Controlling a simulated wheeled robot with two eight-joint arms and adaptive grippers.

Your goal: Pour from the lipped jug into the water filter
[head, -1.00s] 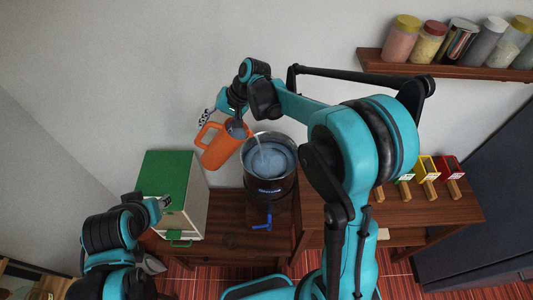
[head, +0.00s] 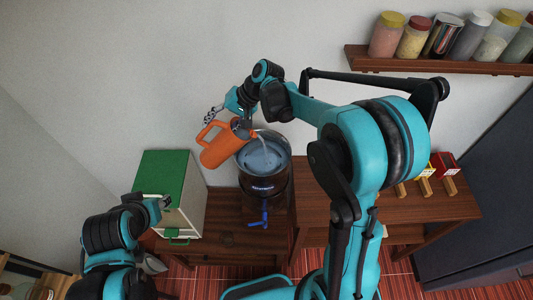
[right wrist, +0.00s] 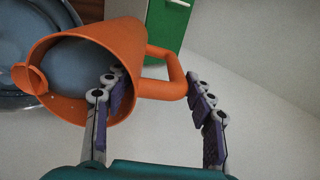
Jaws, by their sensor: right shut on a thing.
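The orange lipped jug (head: 217,150) is tilted to the right, its mouth over the left side of the water filter (head: 263,187). A pale stream (head: 262,146) falls from its lip into the filter's open round top. My right gripper (head: 228,117) is shut on the jug at its handle side. In the right wrist view, the jug (right wrist: 120,42) lies mouth toward the camera, with the handle between the fingers of the gripper (right wrist: 160,98). The dark filter has a blue tap (head: 260,222) low at its front. My left gripper (head: 160,232) is low at left; its opening is unclear.
A green-topped box (head: 165,175) stands left of the filter, close to my left arm. A wall shelf (head: 440,65) with several jars is at upper right. Red and yellow boxes (head: 443,163) stand on the wooden counter (head: 310,205) at right, partly behind my right arm.

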